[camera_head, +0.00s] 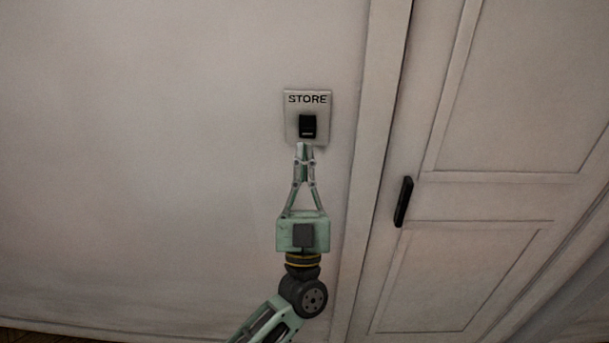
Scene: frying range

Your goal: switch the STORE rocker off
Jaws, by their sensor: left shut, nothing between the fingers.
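The STORE switch plate (292,122) is a pale square on the wall, with the word STORE printed along its top. Its black rocker (308,124) sits in the middle of the plate, with a light mark near its lower end. My left gripper (304,146) is shut and empty. Its fingertips point up in the picture and appear just below the rocker, over the plate's lower edge. I cannot tell whether they touch the plate. The rocker shows clear of the fingers. My right gripper is not in view.
A panelled door (490,120) with a black handle (404,201) stands to the right of the switch, behind a raised frame strip (376,120). The wall (150,150) to the left is bare. A strip of floor (30,337) shows at the bottom left.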

